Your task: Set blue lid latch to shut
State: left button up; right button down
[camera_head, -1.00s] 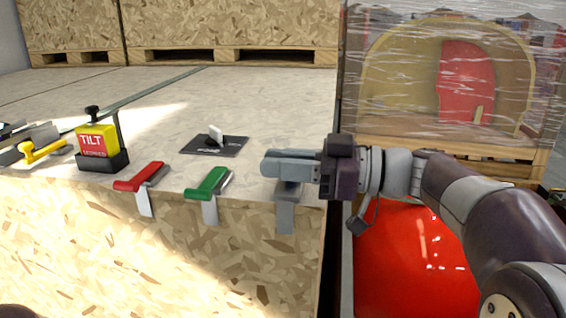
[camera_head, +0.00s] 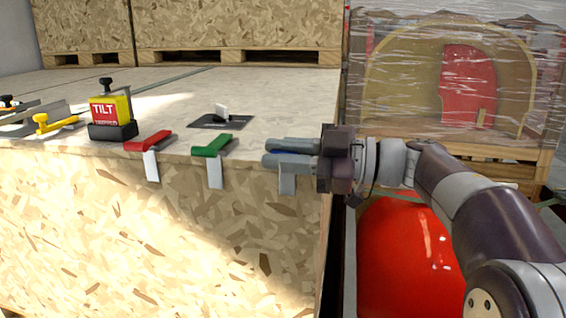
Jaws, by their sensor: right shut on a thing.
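My right gripper (camera_head: 292,153) reaches in from the right at the crate lid's front right edge. Its fingers are shut on the blue latch (camera_head: 286,151), of which only a thin strip of blue shows between them. The latch's grey metal strap (camera_head: 287,181) hangs down the crate's front face below the fingers. The fingers hide most of the latch, so its exact angle cannot be told. The green latch (camera_head: 212,146) and the red latch (camera_head: 148,142) sit to the left along the same edge. My left gripper is not in view.
A yellow TILT indicator (camera_head: 110,111) and a yellow latch (camera_head: 55,122) stand farther left. A dark plate with a white tab (camera_head: 221,113) lies on the lid. A wrapped crate (camera_head: 440,90) and a glossy red nosecone (camera_head: 405,255) are at right.

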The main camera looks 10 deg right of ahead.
jog(key=shift+f+n+b, duration=0.3)
jog(key=shift+f+b, duration=0.05)
jog(key=shift+f, duration=0.05)
jog(key=shift+w+f, duration=0.1)
jog(key=c, duration=1)
grip_release()
jog(key=shift+c, duration=0.2)
jog(key=shift+d, duration=0.1)
jog(key=shift+w+d, duration=0.1)
jog(key=shift+d, duration=0.3)
jog(key=b+v, duration=0.3)
jog(key=v, duration=0.9)
